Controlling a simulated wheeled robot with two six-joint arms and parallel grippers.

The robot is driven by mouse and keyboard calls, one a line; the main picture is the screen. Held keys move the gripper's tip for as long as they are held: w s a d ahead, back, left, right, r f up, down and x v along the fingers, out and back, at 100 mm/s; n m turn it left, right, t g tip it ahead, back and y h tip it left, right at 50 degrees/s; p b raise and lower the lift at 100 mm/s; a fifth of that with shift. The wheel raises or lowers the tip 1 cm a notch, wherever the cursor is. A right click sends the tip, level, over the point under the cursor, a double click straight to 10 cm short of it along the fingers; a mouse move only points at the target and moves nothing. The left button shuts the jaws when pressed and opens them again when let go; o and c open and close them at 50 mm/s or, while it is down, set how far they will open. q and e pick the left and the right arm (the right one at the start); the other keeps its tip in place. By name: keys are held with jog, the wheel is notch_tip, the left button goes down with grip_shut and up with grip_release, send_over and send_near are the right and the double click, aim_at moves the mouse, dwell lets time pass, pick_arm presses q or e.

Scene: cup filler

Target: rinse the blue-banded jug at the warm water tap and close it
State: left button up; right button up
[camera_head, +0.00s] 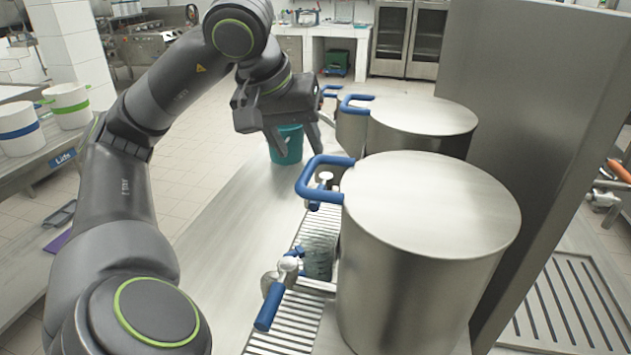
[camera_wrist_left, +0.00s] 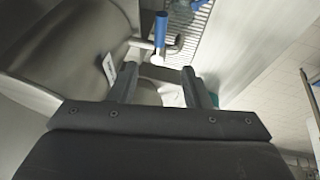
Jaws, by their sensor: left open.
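A white container with a blue band (camera_head: 20,132) stands on the left-hand shelf; I cannot tell whether it is the task's jug. Steel urns have taps with blue handles: the near tap (camera_head: 283,288), the middle tap (camera_head: 322,190) and a far one partly hidden. No label shows which is warm. My left gripper (camera_head: 312,140) is open, past the middle tap and beside the second urn. In the left wrist view its fingers (camera_wrist_left: 158,86) are apart, with a whitish thing beyond the gap that I cannot identify. A tap's blue handle (camera_wrist_left: 161,28) shows above. My right gripper is not in view.
A green-banded white container (camera_head: 67,106) stands beside the blue-banded one. A teal bucket (camera_head: 286,146) is behind my left gripper. The near urn (camera_head: 415,270) and second urn (camera_head: 424,116) stand at right. A glass (camera_head: 318,263) is by the near tap. The counter's left side is clear.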

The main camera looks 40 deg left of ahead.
aim_at(319, 188)
pick_arm(q)
jog(key=p+x, duration=0.1)
jog(key=x, duration=0.9)
jog(key=shift+w, duration=0.15)
jog(key=shift+w+f, duration=0.25)
jog(key=shift+f, duration=0.25)
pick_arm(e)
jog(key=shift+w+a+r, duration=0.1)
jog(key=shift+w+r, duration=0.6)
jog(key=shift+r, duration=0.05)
pick_arm(q)
grip_shut()
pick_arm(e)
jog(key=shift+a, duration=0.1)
